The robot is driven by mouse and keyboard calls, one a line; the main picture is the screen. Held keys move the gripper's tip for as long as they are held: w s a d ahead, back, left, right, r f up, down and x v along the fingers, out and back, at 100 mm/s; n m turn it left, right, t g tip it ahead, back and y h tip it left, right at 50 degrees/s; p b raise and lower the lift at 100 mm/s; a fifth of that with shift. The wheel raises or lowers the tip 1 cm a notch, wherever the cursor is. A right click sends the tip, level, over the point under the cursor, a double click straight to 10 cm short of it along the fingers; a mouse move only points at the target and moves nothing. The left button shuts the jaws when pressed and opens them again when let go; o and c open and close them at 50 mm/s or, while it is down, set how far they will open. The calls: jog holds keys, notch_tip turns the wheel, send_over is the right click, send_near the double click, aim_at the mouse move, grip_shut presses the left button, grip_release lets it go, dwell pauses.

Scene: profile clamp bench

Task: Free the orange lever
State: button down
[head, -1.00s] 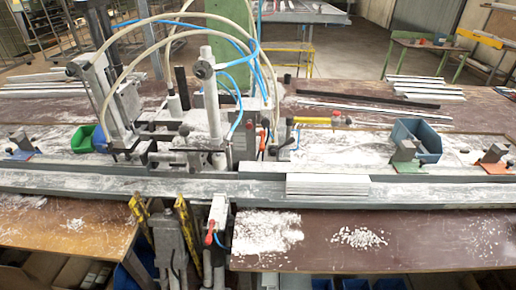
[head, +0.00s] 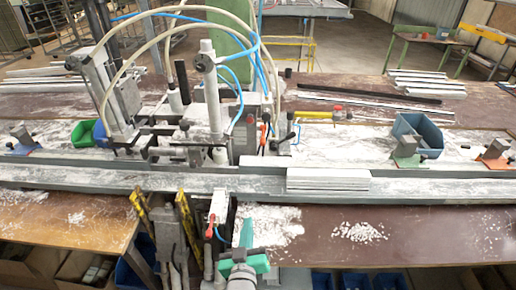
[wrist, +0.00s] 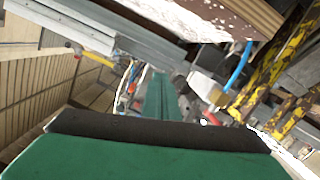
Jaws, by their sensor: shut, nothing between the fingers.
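A small red-orange lever (head: 208,229) hangs at the front edge of the bench, below a white valve block (head: 218,203) with a blue hose. In the wrist view the white block (wrist: 207,88) shows right of centre, with a red part (wrist: 210,118) partly visible below it. Another orange-red upright handle (head: 263,134) stands at the clamp unit behind the rail. My gripper (head: 246,230), green, is shut and empty, just right of the front lever and seemingly apart from it. The wrist view shows my green gripper (wrist: 160,100) reaching toward the bench; its tips are unclear.
Yellow-black striped bars (head: 186,218) stand left of the valve block. The grey rail (head: 110,180) runs across the bench, with stacked white profiles (head: 328,180) on it. Blue bins (head: 357,281) sit below. The brown front board (head: 430,235) is mostly clear apart from white chips.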

jog(key=w+r+h, duration=0.1)
jog(key=w+r, duration=0.5)
jog(key=r, duration=0.3)
jog(key=w+r+t, duration=0.1)
jog(key=w+r, duration=0.5)
jog(key=r, duration=0.4)
jog(key=shift+w+a+h, duration=0.25)
jog(key=shift+a+h, duration=0.15)
jog(key=shift+a, duration=0.05)
send_near(263, 135)
jog(key=w+a+r, duration=0.2)
jog(key=w+r, duration=0.1)
jog(key=r, duration=0.1)
jog(key=shift+w+d+f, duration=0.25)
jog(key=shift+d+f, duration=0.15)
jog(key=shift+f, duration=0.4)
jog(key=shift+w+d+f, duration=0.2)
jog(key=shift+d+f, duration=0.15)
jog(key=shift+f, duration=0.4)
jog(key=shift+f, duration=0.15)
